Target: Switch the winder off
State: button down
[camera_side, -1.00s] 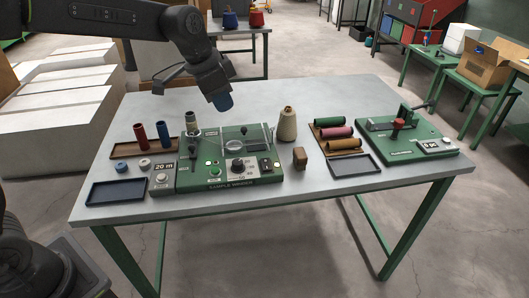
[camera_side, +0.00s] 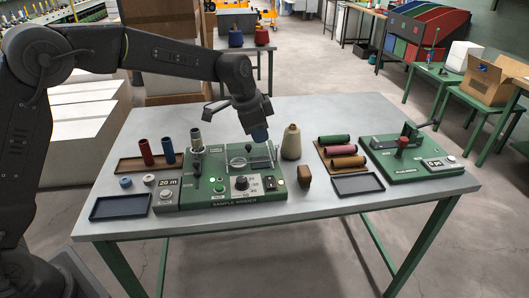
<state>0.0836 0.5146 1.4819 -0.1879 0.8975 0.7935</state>
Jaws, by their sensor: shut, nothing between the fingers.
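The green sample winder (camera_side: 232,200) stands at the middle of the table. Its front panel has a round green button (camera_side: 219,188), a black dial (camera_side: 241,183) and a small dark switch (camera_side: 270,184) at the right end. I cannot tell the switch's position. A clear cover (camera_side: 237,158) stands on its top, and a pale tube (camera_side: 196,137) stands at its left back. My gripper (camera_side: 260,136) points down above the winder's right back part, apart from the panel.
A cream yarn cone (camera_side: 291,143) stands just right of the winder, with a brown block (camera_side: 304,176) in front. A tray of coloured rolls (camera_side: 343,163) and a second green device (camera_side: 420,163) lie further right. A dark blue tray (camera_side: 121,207) lies at the front left.

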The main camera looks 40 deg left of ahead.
aim_at(271, 178)
jog(key=x, duration=1.2)
jog(key=shift+s+a, duration=0.25)
jog(key=shift+a, duration=0.15)
jog(key=shift+a+f, duration=0.1)
jog(key=shift+f, duration=0.55)
jog(key=shift+w+a+f+g+h, duration=0.1)
jog(key=shift+w+f+g+h, duration=0.05)
jog(key=shift+f+g+h, duration=0.2)
jog(key=shift+s+d+r, duration=0.2)
jog(key=shift+s+d, duration=0.35)
jog(key=shift+r, duration=0.1)
